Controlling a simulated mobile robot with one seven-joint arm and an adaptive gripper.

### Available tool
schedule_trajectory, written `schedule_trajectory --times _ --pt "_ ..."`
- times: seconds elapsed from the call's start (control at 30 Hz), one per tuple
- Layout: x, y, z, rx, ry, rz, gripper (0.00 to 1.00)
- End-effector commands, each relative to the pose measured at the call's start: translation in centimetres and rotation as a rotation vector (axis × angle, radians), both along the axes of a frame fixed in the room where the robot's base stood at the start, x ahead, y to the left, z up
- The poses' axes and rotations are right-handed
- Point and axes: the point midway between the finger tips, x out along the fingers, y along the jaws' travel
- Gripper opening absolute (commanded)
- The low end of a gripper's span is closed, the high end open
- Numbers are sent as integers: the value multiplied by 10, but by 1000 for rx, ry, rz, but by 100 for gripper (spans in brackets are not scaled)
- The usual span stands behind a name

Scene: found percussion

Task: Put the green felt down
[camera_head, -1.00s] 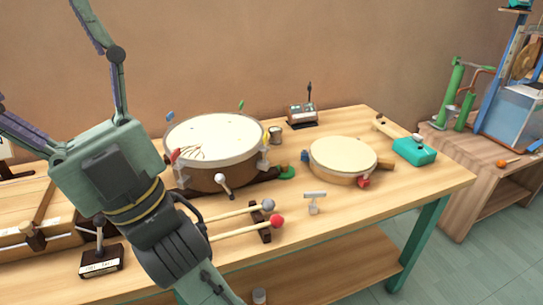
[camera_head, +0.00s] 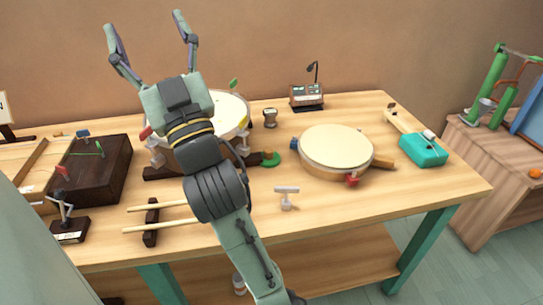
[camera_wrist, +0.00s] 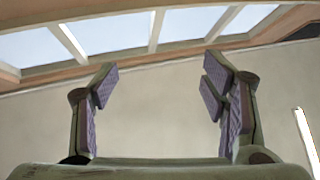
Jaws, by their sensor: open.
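A small green round piece (camera_head: 271,159), which looks like the green felt, lies on the table just right of the large drum (camera_head: 232,108). A dark piece lies against it, and I cannot tell whether they are joined. My gripper (camera_head: 145,22) is raised and points upward against the wall, with its fingers spread and nothing between them. The wrist view also shows my gripper (camera_wrist: 160,68) open and empty, facing the wall and windows. My arm hides much of the large drum.
A smaller drum (camera_head: 338,147) and a teal box (camera_head: 423,150) stand on the table's right side. A small cup (camera_head: 270,117) and a microphone device (camera_head: 307,94) are behind. A dark wooden box (camera_head: 95,170) and mallet sticks (camera_head: 160,226) are left. The front right tabletop is clear.

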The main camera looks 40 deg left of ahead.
Motion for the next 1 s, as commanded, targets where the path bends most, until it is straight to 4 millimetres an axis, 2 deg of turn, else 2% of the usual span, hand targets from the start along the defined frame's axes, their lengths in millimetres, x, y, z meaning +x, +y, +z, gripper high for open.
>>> schedule_trajectory --times 0.03,0.1,0.17,0.2,0.27,0.3,0.4,0.5,0.6,0.7,1.0 --pt "26 15 -22 -93 72 -47 67" --pt "61 32 -60 -232 189 -115 67" --pt "92 41 -99 -354 306 -183 67" --pt "112 42 -127 -433 390 -233 67" --pt "139 38 -169 -545 520 -310 67" --pt "153 32 -196 -613 605 -361 67" --pt "177 9 -253 -746 794 -476 67" --pt "186 -12 -290 -830 931 -562 67" --pt "189 -27 -312 -878 1020 -618 67" --pt "191 -34 -324 -903 1065 -647 67" --pt "223 -19 -348 -905 1067 -649 67"
